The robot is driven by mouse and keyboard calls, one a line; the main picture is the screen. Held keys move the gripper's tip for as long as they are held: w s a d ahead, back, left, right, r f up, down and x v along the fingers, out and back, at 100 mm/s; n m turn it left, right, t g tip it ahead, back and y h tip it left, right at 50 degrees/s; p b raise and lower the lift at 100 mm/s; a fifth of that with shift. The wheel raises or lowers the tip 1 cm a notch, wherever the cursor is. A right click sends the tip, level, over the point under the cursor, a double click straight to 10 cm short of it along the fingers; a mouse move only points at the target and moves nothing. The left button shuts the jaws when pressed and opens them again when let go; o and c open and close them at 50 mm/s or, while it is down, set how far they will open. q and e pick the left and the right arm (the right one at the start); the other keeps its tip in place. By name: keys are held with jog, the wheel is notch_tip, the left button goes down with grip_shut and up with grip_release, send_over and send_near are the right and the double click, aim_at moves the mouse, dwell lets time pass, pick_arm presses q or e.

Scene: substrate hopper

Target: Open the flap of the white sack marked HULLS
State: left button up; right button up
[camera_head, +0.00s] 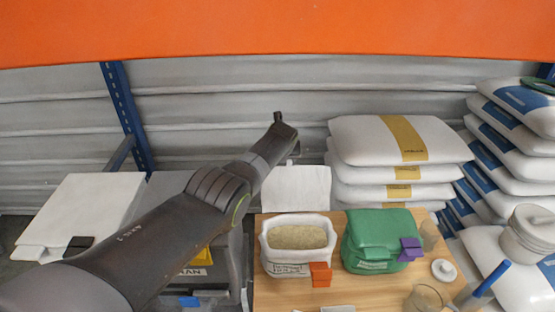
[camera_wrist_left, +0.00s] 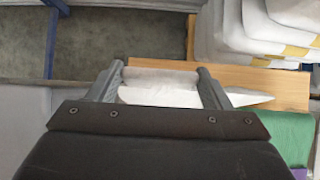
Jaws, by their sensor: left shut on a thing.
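The open white sack (camera_head: 288,267) stands on the wooden table, with pale beige grain (camera_head: 298,237) showing in its mouth. Its front print is too small to read. Its white flap (camera_head: 297,188) stands up behind the mouth. My left gripper (camera_head: 291,160) is at the flap's top edge, partly hidden behind my wrist. In the left wrist view, the jaws of my left gripper (camera_wrist_left: 160,82) are shut on the white flap (camera_wrist_left: 160,95), which spans between the two fingers. My right gripper is not in view.
An orange clip (camera_head: 320,274) is at the sack's front right. A green sack (camera_head: 372,238) with a purple clip (camera_head: 410,249) stands to the right. A glass beaker (camera_head: 427,298) and a white lid (camera_head: 444,270) are farther right. Stacked white sacks (camera_head: 380,140) stand behind.

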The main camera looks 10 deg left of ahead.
pick_arm(q)
jog(key=shift+d, duration=0.1)
dwell(0.3)
jog(key=o, duration=1.4)
jog(key=shift+s+r, duration=0.1)
jog(key=shift+r+p, duration=0.2)
jog(key=shift+p, duration=0.2)
jog(key=p+v, duration=0.4)
jog(key=v, duration=1.3)
jog(key=shift+s, duration=0.2)
jog(key=shift+d+f, duration=0.15)
jog(key=shift+f, duration=0.05)
